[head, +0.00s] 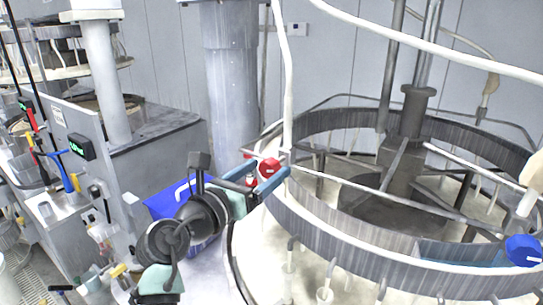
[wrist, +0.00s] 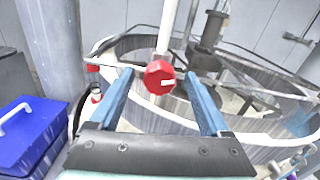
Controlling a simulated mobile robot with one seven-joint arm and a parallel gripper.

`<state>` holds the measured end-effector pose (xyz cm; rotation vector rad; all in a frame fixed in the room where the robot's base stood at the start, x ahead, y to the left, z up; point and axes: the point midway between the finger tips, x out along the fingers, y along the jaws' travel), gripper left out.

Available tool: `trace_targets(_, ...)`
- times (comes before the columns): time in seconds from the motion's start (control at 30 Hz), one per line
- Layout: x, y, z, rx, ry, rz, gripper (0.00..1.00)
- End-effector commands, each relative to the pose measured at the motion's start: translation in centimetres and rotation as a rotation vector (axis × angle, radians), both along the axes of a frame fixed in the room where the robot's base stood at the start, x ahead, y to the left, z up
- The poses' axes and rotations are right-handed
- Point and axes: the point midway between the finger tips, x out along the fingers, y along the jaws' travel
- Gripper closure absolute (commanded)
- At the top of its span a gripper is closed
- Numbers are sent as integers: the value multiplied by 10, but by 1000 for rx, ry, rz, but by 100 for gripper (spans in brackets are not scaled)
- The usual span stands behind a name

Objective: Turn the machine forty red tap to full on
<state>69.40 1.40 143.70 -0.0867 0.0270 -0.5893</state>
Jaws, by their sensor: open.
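The red tap (head: 268,168) is a round red knob on a white upright pipe by the near left rim of the large round machine. In the wrist view the red tap (wrist: 159,78) faces me, with a white mark pointing to the right. My gripper (head: 267,165) is open, its blue fingers reaching toward the knob. In the wrist view my gripper (wrist: 159,76) has one finger on each side of the knob, with gaps showing. I cannot tell whether the tips reach past its front face. I see no machine number.
A blue box (head: 165,205) with a white handle stands left of my arm. A small red-capped bottle (wrist: 96,93) is just left of the left finger. A blue tap (head: 523,250) is at the far right. A white pipe (head: 440,45) crosses above the machine's ring (head: 340,235).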

Motion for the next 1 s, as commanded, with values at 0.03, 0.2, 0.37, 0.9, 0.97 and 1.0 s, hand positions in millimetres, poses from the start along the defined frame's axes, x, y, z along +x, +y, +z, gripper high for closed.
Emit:
trace_targets(0.03,7,-5,2,2,2,-1,19)
trace_targets(0.2,20,-14,1,2,0,0,19)
trace_targets(0.37,25,-17,0,1,-1,0,19)
trace_targets(0.9,25,-17,0,2,-1,1,73)
trace_targets(0.97,25,-17,0,2,-1,1,84)
trace_targets(1.0,25,-17,0,2,-1,1,91)
